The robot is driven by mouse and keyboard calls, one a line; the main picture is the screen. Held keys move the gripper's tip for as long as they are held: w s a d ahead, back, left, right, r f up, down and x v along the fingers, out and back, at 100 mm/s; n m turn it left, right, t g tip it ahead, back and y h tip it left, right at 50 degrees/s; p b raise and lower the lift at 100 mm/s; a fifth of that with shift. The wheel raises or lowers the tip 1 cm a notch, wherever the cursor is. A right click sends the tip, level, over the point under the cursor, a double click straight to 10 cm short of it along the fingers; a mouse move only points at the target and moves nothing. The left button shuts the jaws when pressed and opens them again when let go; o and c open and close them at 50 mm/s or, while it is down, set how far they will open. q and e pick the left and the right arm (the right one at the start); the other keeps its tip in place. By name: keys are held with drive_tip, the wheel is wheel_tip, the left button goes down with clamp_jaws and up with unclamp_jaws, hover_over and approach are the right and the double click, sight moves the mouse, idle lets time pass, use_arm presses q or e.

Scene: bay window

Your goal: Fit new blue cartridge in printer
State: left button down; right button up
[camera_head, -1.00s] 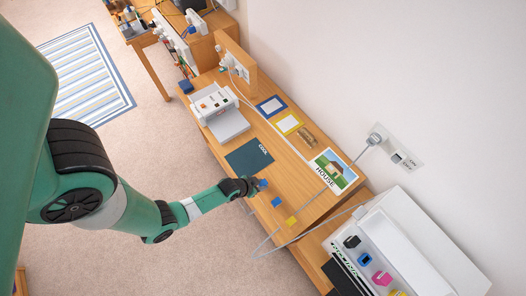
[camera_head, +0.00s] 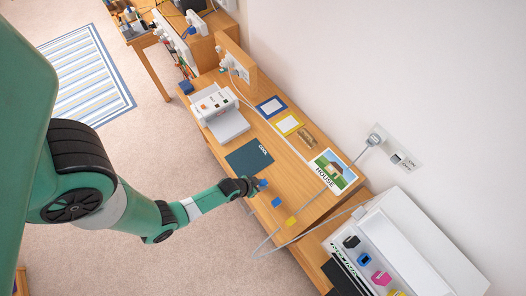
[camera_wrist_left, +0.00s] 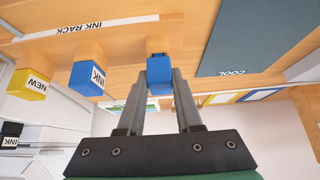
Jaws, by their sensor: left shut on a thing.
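My left gripper (camera_head: 257,186) is shut on a blue cartridge (camera_head: 263,183) at the front edge of the wooden bench. The left wrist view shows this cartridge (camera_wrist_left: 159,70) between the fingertips; no label shows on it. A yellow cartridge (camera_head: 291,221), marked NEW in the left wrist view (camera_wrist_left: 28,84), is further along. The white printer (camera_head: 420,245) at lower right has black, blue (camera_head: 364,259), magenta and yellow pieces along its front; the blue one has a dark centre. My right gripper is out of view.
An INK RACK label (camera_wrist_left: 75,29) lies beside the cartridges. A dark COOL mat (camera_head: 249,158) and a white machine (camera_head: 221,112) are further left on the bench. A grey cable (camera_head: 262,245) loops past the bench front near the printer.

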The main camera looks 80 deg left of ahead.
sight(266, 181)
use_arm(q)
drive_tip(key=shift+r+p, duration=0.35)
drive_tip(key=shift+r, duration=0.05)
drive_tip(key=shift+r+p, duration=1.6)
